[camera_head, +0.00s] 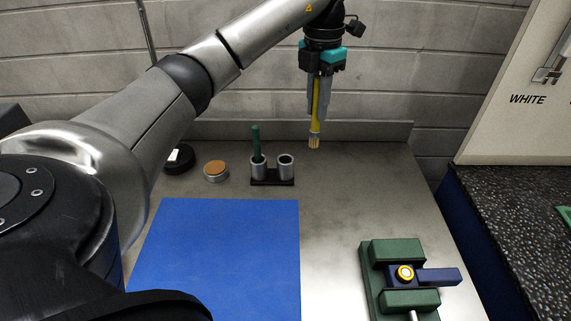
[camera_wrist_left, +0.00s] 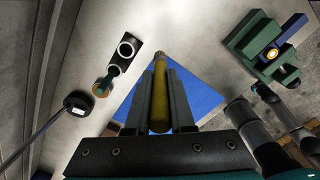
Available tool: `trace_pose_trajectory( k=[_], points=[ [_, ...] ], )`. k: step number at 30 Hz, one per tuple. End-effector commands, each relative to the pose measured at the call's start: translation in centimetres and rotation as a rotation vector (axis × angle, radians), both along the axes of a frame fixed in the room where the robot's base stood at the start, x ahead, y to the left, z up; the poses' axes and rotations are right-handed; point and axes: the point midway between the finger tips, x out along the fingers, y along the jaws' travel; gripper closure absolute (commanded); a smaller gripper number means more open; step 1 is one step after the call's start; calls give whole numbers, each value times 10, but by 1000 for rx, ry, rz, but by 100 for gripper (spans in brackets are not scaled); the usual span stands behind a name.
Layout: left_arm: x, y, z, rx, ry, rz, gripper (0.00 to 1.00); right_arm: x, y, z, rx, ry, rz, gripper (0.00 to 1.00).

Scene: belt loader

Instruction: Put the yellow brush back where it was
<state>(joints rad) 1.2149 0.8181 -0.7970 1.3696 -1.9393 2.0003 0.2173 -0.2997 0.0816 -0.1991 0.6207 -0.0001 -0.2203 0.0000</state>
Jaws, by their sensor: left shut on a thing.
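The yellow brush (camera_head: 316,115) hangs upright, bristles down, in my left gripper (camera_head: 319,105), which is shut on it above the back of the bench. In the left wrist view the brush (camera_wrist_left: 160,95) lies between the two fingers (camera_wrist_left: 160,85). The two-cup holder (camera_head: 271,182) stands on the bench, lower and to the left of the brush, apart from it. Its left cup holds a green-handled tool (camera_head: 256,142). Its right cup (camera_head: 286,161) looks empty; its open ring (camera_wrist_left: 127,47) shows in the left wrist view. My right gripper is not in view.
A round tin with a brown top (camera_head: 215,170) and a black round object (camera_head: 179,158) stand left of the holder. A blue mat (camera_head: 225,255) lies in front. A green vise (camera_head: 385,275) holding a blue part (camera_head: 438,276) is at the right front. A wall closes the back.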

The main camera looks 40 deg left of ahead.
Motion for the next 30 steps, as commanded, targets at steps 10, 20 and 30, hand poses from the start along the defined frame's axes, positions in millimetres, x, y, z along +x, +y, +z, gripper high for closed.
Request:
trace_pose_trajectory(
  k=[10,20,30],
  points=[
    [9,55,32,-2,-1,897,100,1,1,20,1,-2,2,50],
    [7,86,45,0,-1,1455,100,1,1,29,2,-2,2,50],
    [5,89,-4,6,6,1533,100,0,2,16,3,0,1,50]
  ],
)
